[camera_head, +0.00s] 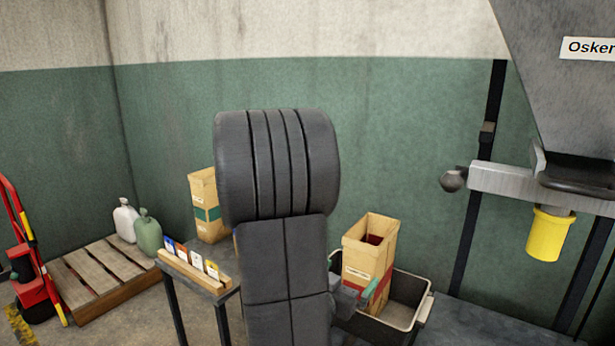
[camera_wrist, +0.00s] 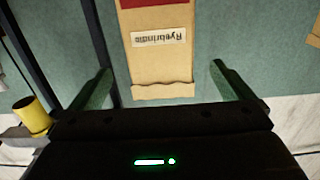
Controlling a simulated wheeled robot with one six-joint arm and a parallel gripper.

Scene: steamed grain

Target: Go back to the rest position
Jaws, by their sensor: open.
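My gripper (camera_wrist: 160,68) is open, with its two green fingers spread in the wrist view. A tan box (camera_wrist: 160,55) with a red band and a printed label shows ahead, upside down, its outline between the fingertips. Clear gaps show on both sides, and nothing is gripped. In the head view a tan, open-topped box (camera_head: 370,248) with dark red contents stands upright in a grey bin (camera_head: 408,300). My gripper (camera_head: 352,292) is partly hidden behind my black arm there, low beside this box. How far the fingers are from the box is unclear.
A small stand (camera_head: 205,278) with coloured cards is left of my arm, a second tan box (camera_head: 205,205) behind it. A pallet (camera_head: 95,270), sacks and a red hand truck (camera_head: 35,270) are farther left. A hopper (camera_head: 575,90) and yellow cup (camera_head: 548,235) stand right.

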